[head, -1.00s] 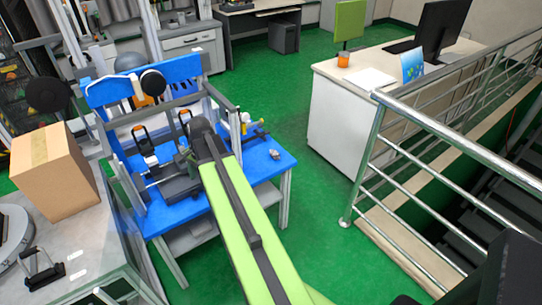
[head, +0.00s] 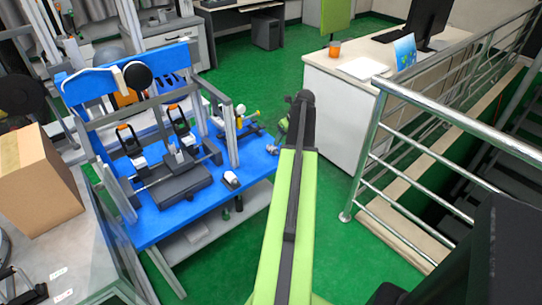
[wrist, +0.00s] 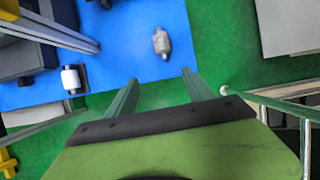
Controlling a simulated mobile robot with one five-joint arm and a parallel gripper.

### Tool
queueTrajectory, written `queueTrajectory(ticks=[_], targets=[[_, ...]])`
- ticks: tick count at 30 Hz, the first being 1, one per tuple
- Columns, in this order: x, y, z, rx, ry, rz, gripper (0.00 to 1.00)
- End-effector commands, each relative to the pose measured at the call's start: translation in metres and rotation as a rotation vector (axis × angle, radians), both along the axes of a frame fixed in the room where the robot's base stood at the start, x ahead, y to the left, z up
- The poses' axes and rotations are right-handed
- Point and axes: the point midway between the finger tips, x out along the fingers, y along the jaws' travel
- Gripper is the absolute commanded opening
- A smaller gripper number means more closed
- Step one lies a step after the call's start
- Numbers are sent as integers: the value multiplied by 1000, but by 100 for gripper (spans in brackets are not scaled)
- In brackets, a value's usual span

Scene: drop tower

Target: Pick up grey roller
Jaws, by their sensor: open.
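The grey roller (wrist: 161,42) lies on the blue table (wrist: 120,55) near its right edge in the wrist view. In the head view, a small pale piece near the table's right corner appears to be this roller (head: 272,149). My gripper (wrist: 160,92) is open and empty. Its two green fingers point toward the roller, which sits beyond the fingertips, between their lines. A gap shows between roller and fingers. In the head view, my arm's dark end is just right of the table, and the fingers are mostly hidden.
A white roller with dark ends (wrist: 71,79) lies near another table edge. A grey metal frame with a dark block (head: 178,182) stands on the table. A cardboard box (head: 38,182) is at left, a white desk (head: 335,110) behind, and a metal railing (head: 420,105) at right.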

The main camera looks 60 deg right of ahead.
Motion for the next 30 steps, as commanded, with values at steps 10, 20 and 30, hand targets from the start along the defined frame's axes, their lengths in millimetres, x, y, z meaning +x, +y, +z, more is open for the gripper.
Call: queueTrajectory(ticks=[10,20,30], targets=[[24,-14,-80,-1,0,-6,61],[31,-18,-92,-1,1,-6,61],[47,-28,-129,0,1,-8,61]])
